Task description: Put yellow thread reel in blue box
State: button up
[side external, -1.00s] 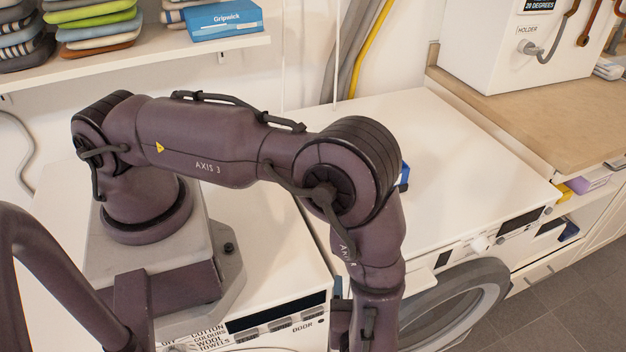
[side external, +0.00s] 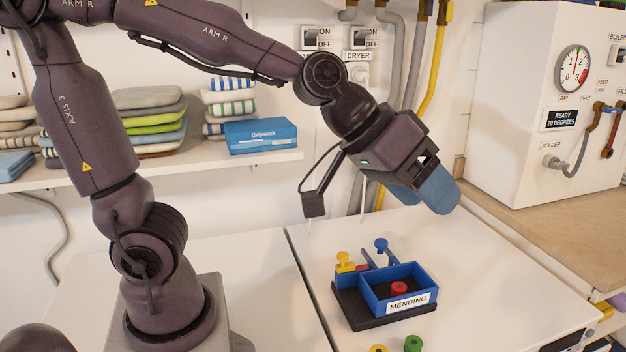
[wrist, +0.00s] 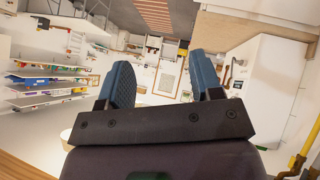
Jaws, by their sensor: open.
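The blue box (side external: 372,297), labelled MENDING, sits on a black base on the white machine top, with a red reel (side external: 399,287) inside. A yellow reel (side external: 378,348) lies at the bottom edge of the side view, partly cut off, in front of the box. A green reel (side external: 412,343) is beside it. Behind the box's left side stand a yellow knobbed piece (side external: 343,262) and a blue knobbed piece (side external: 381,246). My gripper (side external: 425,200) is open and empty, high above and behind the box. Its blue fingers (wrist: 160,75) show apart in the wrist view, pointing at the room.
A shelf (side external: 200,165) with folded cloths and a blue Gripwick box (side external: 261,136) runs along the wall. A white boiler box (side external: 530,110) stands on the wooden counter (side external: 510,210) at right. The white top around the mending box is largely clear.

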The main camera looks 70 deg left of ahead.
jog(key=shift+o, duration=0.6)
jog(key=s+a+f+m+g+y, duration=0.1)
jog(key=s+a+g+y, duration=0.1)
jog(key=s+a, duration=0.7)
jog(key=s+y, duration=0.1)
jog(key=s, duration=0.2)
jog(key=shift+s+g+y, duration=0.15)
jog(key=shift+g+y, duration=0.15)
jog(key=shift+f, duration=0.1)
jog(key=m+g, duration=0.6)
jog(key=m, duration=1.4)
send_near(379, 351)
notch_tip(379, 351, down, 10)
jog(key=shift+s+r, duration=0.1)
jog(key=shift+s, duration=0.05)
